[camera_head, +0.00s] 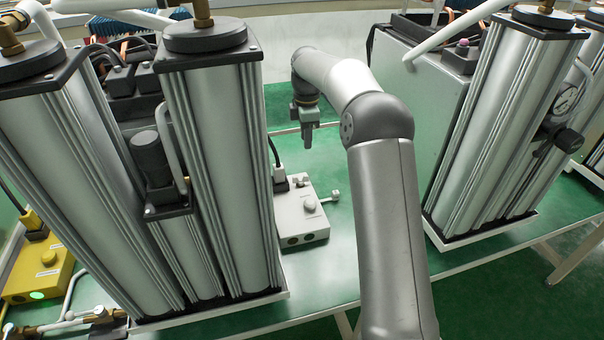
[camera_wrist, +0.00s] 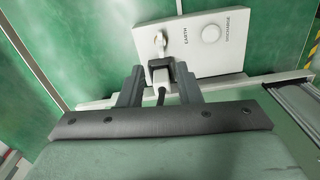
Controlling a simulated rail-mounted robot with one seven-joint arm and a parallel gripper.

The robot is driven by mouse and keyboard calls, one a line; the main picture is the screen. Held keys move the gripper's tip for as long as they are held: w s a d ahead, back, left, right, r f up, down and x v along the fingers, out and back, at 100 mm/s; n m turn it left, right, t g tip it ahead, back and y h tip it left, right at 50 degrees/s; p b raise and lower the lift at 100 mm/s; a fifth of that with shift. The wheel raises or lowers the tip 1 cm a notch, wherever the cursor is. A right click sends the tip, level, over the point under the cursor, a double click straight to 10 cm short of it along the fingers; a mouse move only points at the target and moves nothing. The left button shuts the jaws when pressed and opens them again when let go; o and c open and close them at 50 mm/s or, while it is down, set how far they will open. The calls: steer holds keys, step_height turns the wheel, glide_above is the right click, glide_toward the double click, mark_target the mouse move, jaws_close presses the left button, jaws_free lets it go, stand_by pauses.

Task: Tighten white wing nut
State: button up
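The white wing nut (camera_wrist: 160,42) stands on the face of a white box (camera_wrist: 222,60) beside the word EARTH in the wrist view. A dark plug (camera_wrist: 161,72) with a cable is at the box's near edge, close to the wing nut. My gripper (camera_wrist: 159,76) has its fingers spread, with the plug and cable showing in the gap between them. In the head view my gripper (camera_head: 307,140) points down, above and behind the white box (camera_head: 300,227). It appears empty and apart from the wing nut, which is too small to make out clearly there.
A round white knob (camera_wrist: 210,33) sits beside the wing nut, near the word DISCHARGE. Tall metal columns stand left (camera_head: 222,160) and right (camera_head: 510,120). A yellow box (camera_head: 40,265) is at far left.

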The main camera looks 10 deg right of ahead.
mark_target(300, 179)
step_height(300, 179, down, 14)
steer(key=shift+r+p, duration=0.1)
steer(key=shift+p, duration=0.2)
jaws_close()
